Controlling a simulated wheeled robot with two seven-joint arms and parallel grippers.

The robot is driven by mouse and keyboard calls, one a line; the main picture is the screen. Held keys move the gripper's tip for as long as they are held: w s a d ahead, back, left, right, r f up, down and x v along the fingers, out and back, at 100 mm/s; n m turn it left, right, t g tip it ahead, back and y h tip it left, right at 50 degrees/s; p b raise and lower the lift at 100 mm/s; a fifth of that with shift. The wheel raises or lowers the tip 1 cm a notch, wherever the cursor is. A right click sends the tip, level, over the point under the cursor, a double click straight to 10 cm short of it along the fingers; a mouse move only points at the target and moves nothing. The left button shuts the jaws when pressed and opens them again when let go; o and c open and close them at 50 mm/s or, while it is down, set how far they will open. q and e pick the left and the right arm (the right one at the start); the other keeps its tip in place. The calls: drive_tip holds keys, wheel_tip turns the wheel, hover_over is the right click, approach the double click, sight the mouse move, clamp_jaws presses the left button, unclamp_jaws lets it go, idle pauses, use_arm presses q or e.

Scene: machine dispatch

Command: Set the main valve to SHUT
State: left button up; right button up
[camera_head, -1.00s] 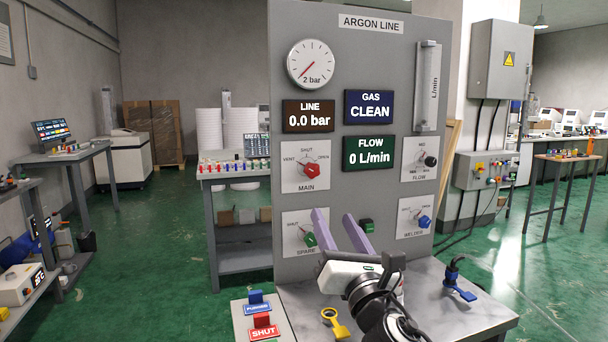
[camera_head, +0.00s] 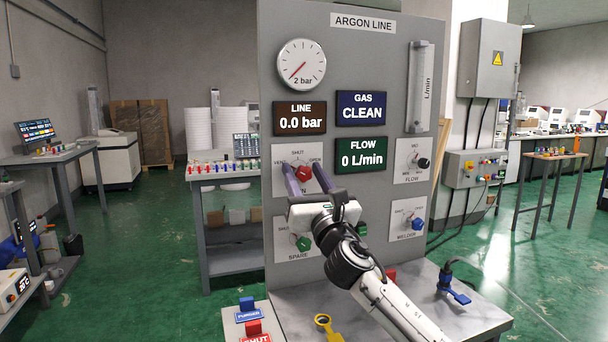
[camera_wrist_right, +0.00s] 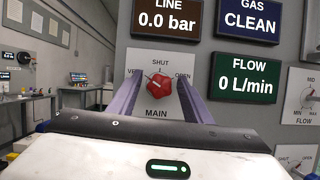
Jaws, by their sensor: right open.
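The main valve is a red knob (camera_head: 304,174) on a white plate marked VENT, SHUT and OPEN on the grey argon panel. It also shows in the right wrist view (camera_wrist_right: 158,87). Its pale pointer mark leans up and left, toward VENT rather than SHUT at the top. My right gripper (camera_head: 303,167) is open, with its purple fingers toward the panel, one on each side of the knob. In the right wrist view gaps show between the knob and both fingers (camera_wrist_right: 160,78); how near the tips are to the plate is unclear. My left gripper is not in view.
The green SPARE knob (camera_head: 303,243) is below, partly beside my gripper. The FLOW knob (camera_head: 423,162) and blue WELDER knob (camera_head: 418,223) are right. The LINE display (camera_head: 300,117) reads 0.0 bar. A blue tag (camera_head: 451,290) and yellow tag (camera_head: 325,325) are on the bench.

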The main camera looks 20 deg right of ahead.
drive_tip(key=shift+c, duration=0.7)
drive_tip(key=c, duration=0.9)
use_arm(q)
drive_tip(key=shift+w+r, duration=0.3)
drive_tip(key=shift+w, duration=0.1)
